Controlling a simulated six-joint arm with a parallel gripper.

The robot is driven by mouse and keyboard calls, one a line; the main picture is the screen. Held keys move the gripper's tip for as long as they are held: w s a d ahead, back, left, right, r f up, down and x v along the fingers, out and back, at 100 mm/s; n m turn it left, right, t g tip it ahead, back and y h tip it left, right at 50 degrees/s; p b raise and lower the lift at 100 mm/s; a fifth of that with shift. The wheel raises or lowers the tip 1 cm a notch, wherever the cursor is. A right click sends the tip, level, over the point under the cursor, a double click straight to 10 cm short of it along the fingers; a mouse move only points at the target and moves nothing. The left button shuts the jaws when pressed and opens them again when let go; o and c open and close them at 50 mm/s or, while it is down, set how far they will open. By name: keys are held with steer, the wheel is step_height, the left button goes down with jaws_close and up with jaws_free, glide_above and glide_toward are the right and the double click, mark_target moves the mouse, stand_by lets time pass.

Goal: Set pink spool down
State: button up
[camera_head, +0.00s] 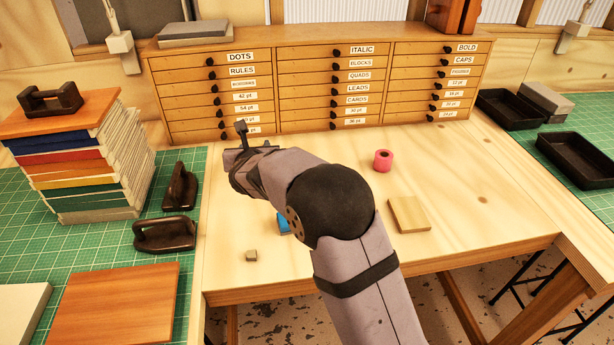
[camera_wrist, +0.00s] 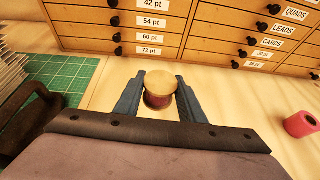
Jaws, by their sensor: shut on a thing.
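A pink spool (camera_head: 383,160) stands on the wooden table, right of my arm and in front of the drawer cabinet. It also shows at the right edge of the wrist view (camera_wrist: 305,124), apart from my gripper. My gripper (camera_wrist: 160,92) is shut on a different round piece with a cream top (camera_wrist: 162,86) and a dark red lower part. In the head view my gripper (camera_head: 245,152) is left of the pink spool, near the cabinet's front; the held piece is hidden there. I cannot tell whether the held piece touches the table.
The labelled drawer cabinet (camera_head: 320,85) stands along the back.

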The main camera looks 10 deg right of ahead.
steer(key=s+d+r+m+g+h+b, duration=0.15)
steer(key=d+m+h+b, duration=0.5)
steer(key=d, duration=1.05)
steer(key=shift+n, duration=0.45)
steer(key=shift+w+a+f+b, duration=0.15)
steer(key=shift+f+b, duration=0.15)
steer(key=shift+f, duration=2.1)
steer(key=shift+w+a+f+b, duration=0.15)
steer(key=shift+f+b, duration=0.15)
steer(key=shift+f, duration=2.05)
steer(key=shift+d+f, duration=0.1)
steer(key=shift+f, duration=0.05)
steer(key=o, duration=1)
steer(key=shift+o, duration=0.2)
